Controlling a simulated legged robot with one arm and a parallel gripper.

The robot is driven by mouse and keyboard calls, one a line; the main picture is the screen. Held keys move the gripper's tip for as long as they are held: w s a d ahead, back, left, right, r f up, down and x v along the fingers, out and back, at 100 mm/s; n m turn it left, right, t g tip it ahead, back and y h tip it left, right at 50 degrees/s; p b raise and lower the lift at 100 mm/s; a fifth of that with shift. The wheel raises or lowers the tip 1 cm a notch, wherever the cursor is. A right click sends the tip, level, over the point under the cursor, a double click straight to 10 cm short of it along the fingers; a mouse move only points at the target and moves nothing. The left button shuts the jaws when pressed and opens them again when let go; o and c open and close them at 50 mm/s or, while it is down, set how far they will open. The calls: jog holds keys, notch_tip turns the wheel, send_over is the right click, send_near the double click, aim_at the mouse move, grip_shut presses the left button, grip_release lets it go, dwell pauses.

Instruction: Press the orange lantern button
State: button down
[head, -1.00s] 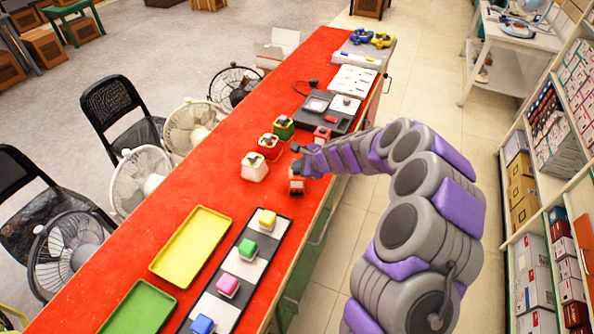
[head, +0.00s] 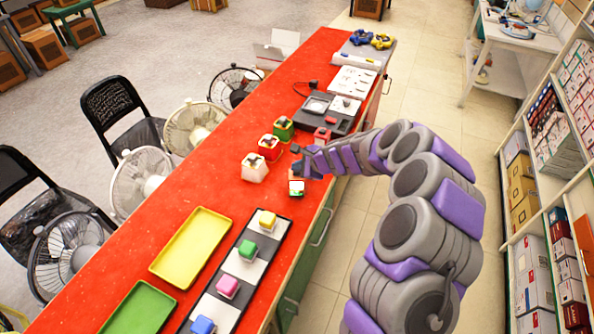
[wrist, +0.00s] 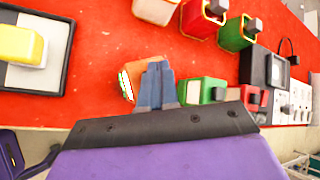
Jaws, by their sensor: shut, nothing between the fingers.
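The orange lantern (head: 297,188) stands near the counter's right edge; its face looks pale with a green strip in the head view. In the wrist view the orange lantern (wrist: 127,84) shows a white-and-green striped side, and my fingers cover its right part. My gripper (wrist: 154,68) is shut and empty, its tips over or against the lantern's right side; contact cannot be told. In the head view my gripper (head: 299,165) is just above and behind it. I cannot see its button clearly.
White (head: 255,167), red (head: 270,147) and green (head: 284,128) lanterns stand in a row to the left.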

aim_at(298, 173)
jog(key=shift+r+p, duration=0.3)
jog(key=shift+r, duration=0.2)
notch_tip(298, 173, up, 6)
jog(key=p, duration=0.5)
dwell(0.5)
